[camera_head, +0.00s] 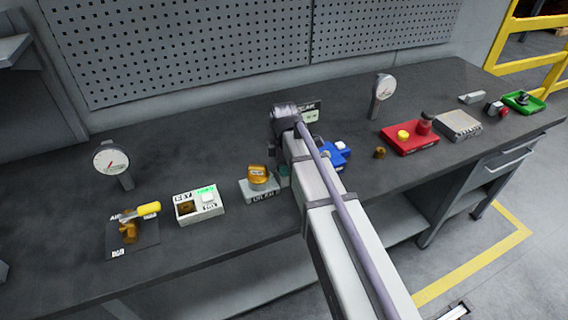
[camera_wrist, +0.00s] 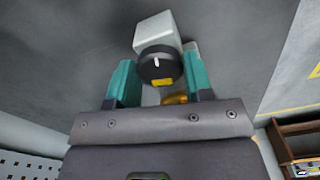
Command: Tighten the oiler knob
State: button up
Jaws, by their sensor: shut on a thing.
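The oiler is a grey block (camera_head: 262,193) with an orange dome (camera_head: 258,175) on top and an OILER label in front. In the wrist view, its grey body (camera_wrist: 154,30) lies beyond a round black knob (camera_wrist: 158,64) with a white mark and a yellow label. My gripper (camera_wrist: 159,72) has its teal fingers on either side of this knob, shut on it. Part of the orange dome (camera_wrist: 175,99) shows between the fingers. In the head view, a teal finger (camera_head: 284,171) shows just right of the oiler. My arm hides most of the gripper and the knob there.
Left of the oiler stand a white two-button box (camera_head: 200,205), a yellow-handled valve (camera_head: 131,225) and a gauge (camera_head: 113,162). A blue device (camera_head: 334,155) lies close behind my arm. A red box (camera_head: 409,138) stands further right.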

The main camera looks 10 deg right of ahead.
jog(key=m, duration=0.7)
jog(key=shift+m, duration=0.4)
jog(key=m, duration=0.4)
jog(key=shift+m, duration=0.3)
jog(key=m, duration=0.3)
jog(key=shift+m, duration=0.3)
jog(key=m, duration=1.1)
jog(key=shift+m, duration=2.2)
